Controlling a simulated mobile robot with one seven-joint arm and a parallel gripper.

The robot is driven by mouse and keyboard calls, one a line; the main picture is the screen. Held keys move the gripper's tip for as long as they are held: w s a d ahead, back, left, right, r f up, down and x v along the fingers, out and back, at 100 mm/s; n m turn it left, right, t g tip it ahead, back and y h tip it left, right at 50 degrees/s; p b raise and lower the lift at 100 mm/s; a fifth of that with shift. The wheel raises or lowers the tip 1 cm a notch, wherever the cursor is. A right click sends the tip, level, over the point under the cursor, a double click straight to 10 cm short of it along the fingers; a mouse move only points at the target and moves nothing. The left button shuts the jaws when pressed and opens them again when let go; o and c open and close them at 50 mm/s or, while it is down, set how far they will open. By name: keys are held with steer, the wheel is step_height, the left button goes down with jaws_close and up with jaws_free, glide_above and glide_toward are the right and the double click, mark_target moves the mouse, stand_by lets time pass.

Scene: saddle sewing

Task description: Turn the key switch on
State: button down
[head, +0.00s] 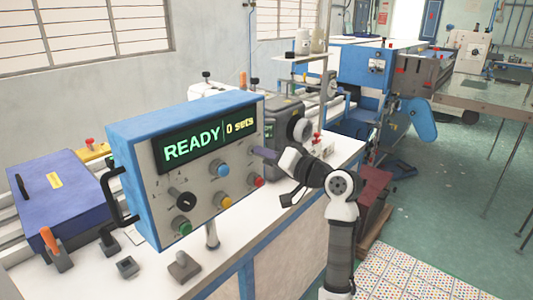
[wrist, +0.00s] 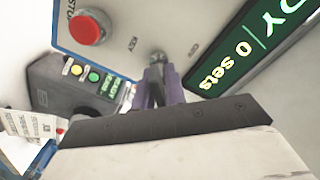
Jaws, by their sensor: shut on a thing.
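The control box (head: 185,125) with a blue frame and grey face stands on the white bench. Its display (head: 190,149) reads "READY" and "0 sets". The metal key switch (wrist: 158,57) shows in the wrist view on the panel face, between the red stop button (wrist: 86,28) and the display (wrist: 238,50). My gripper (head: 262,153) reaches the panel's right side from the right. In the wrist view its purple fingers (wrist: 159,75) are shut on the key at the switch. The key itself is mostly hidden between the fingers, and its turn angle cannot be told.
The panel also carries a black rotary knob (head: 182,199), blue (head: 222,170), yellow (head: 225,202) and green (head: 182,228) buttons. A grey machine (head: 282,118) stands close behind my gripper. A purple-blue box (head: 62,198) is at the left. The floor at right is open.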

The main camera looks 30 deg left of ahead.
steer(key=c, duration=1.6)
jaws_free()
steer(key=shift+o, duration=0.2)
steer(key=s+d+b, duration=0.2)
steer(key=d+b, duration=0.2)
steer(key=d, duration=0.9)
steer(key=shift+d, duration=0.35)
